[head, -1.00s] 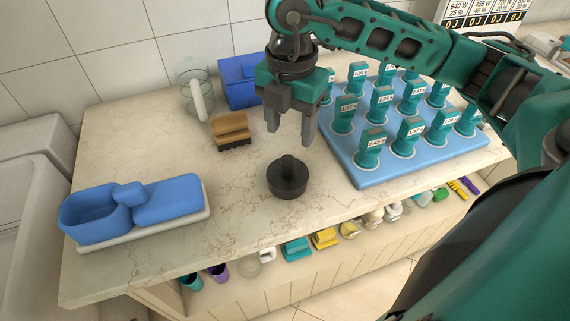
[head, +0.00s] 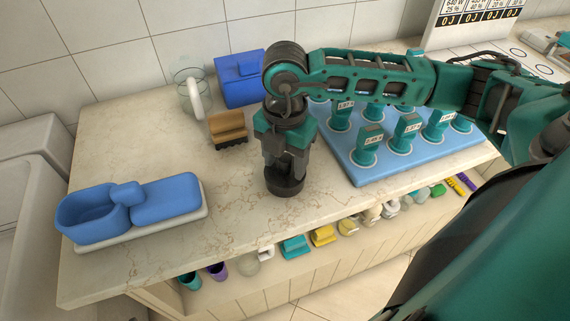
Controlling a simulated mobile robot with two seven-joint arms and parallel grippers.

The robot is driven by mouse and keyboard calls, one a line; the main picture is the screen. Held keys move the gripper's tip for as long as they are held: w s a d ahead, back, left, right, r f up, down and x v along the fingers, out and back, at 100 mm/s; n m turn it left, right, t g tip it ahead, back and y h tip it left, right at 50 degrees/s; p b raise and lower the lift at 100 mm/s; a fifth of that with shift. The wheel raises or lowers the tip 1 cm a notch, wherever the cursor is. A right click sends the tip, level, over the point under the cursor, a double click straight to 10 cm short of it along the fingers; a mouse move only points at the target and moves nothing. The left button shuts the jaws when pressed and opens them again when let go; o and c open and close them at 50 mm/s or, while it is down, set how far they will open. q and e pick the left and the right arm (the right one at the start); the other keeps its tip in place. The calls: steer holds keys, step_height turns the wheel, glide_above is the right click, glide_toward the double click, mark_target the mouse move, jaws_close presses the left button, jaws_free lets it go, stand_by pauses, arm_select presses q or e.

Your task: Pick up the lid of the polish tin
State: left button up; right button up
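The polish tin (head: 285,189) is a small dark round tin on the pale marbled counter, near its front edge. My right gripper (head: 285,172) points straight down over it, with its grey fingers low at the lid. The fingers and gripper body hide the lid's knob and most of the lid. I cannot tell whether the fingers touch the knob or have closed on it. The tin still sits on the counter. My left gripper is not in view.
A blue rack (head: 355,178) of teal labelled blocks stands close right of the tin. A wooden brush (head: 228,128), a glass jug (head: 190,92) and a blue box (head: 240,90) stand behind left. A blue two-part container (head: 165,198) sits left. The counter between is clear.

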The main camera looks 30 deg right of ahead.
jaws_close()
stand_by(0.3)
steer(key=shift+r, duration=0.15)
